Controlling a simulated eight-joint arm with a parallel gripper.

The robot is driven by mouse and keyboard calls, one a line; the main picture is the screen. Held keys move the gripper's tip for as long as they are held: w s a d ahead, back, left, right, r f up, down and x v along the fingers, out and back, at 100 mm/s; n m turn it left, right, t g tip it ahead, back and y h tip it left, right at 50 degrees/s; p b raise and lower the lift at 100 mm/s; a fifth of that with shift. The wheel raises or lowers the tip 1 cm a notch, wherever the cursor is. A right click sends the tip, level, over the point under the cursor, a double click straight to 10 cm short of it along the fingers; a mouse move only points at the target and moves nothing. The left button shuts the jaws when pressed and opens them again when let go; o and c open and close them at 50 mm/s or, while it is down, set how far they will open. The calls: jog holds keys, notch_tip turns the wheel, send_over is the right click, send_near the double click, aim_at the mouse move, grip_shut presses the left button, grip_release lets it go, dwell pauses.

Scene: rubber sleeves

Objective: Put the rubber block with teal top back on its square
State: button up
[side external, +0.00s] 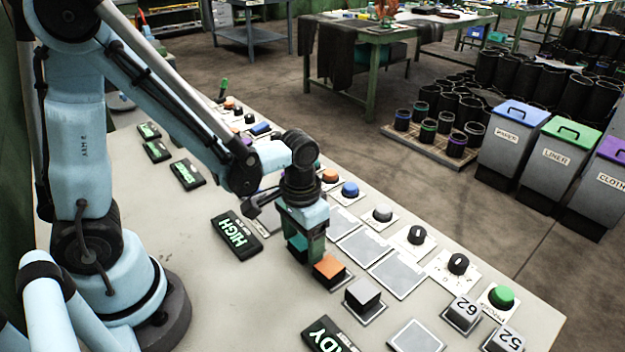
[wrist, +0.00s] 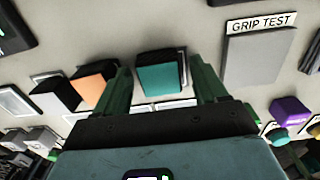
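The rubber block with teal top (wrist: 160,76) stands between the fingers of my gripper (wrist: 157,68) in the wrist view. In the side view the teal top (side external: 297,243) is partly hidden by my lowered gripper (side external: 306,257). Whether the fingers touch the block cannot be seen.
An orange-topped block (side external: 330,268) stands close beside my gripper, with a grey-topped block (side external: 362,292) beyond it. Bare square plates (side external: 398,273) lie nearby. Knobs and buttons (side external: 350,188) line the panel's far edge. A GRIP TEST plate (wrist: 258,58) lies right in the wrist view.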

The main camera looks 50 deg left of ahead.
aim_at(301, 240)
jog(key=a+r+t, duration=0.4)
jog(key=r+t, duration=0.3)
jog(key=r, duration=0.6)
jog(key=shift+s+a+r, duration=0.15)
jog(key=shift+s+a, duration=0.05)
jog(key=shift+s, duration=0.05)
dwell(0.7)
